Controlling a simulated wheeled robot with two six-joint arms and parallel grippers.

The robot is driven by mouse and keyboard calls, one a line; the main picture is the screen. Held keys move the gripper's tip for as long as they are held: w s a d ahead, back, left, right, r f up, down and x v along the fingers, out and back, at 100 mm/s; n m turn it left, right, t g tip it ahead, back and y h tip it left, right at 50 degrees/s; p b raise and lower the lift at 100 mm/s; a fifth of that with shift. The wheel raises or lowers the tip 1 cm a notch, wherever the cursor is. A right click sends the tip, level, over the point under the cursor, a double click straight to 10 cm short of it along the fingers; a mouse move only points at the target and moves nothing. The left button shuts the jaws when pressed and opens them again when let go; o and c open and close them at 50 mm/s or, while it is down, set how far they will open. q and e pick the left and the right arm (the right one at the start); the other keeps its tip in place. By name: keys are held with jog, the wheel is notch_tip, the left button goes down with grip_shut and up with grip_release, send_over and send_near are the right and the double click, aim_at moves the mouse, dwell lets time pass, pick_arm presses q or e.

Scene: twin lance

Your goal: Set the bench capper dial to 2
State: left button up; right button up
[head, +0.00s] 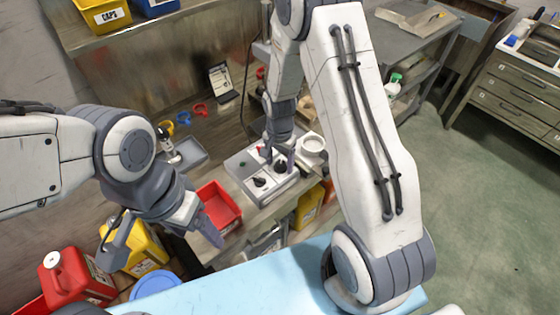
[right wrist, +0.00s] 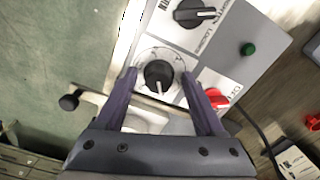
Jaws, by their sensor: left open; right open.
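The grey control panel (head: 242,168) stands on the bench in the head view and fills the upper middle of the right wrist view (right wrist: 228,60). A black dial (right wrist: 158,75) inside a clear round collar lies between the fingers of my right gripper (right wrist: 159,78). Its white pointer line faces down in that view; its number marks cannot be read. My right gripper (head: 280,158) is open, over the panel in the head view. A second black dial (right wrist: 194,13) is on the panel and also shows in the head view (head: 259,182). My left gripper (head: 163,230) is open and empty, away from the panel.
The panel has a red knob (right wrist: 218,97) and a green button (right wrist: 248,49). Yellow and red jugs (head: 65,275) stand at the lower left.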

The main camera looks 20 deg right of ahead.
aim_at(279, 164)
pick_arm(q)
jog(key=shift+f+b, duration=0.85)
pick_arm(e)
notch_tip(279, 164, up, 10)
jog(key=shift+r, duration=0.25)
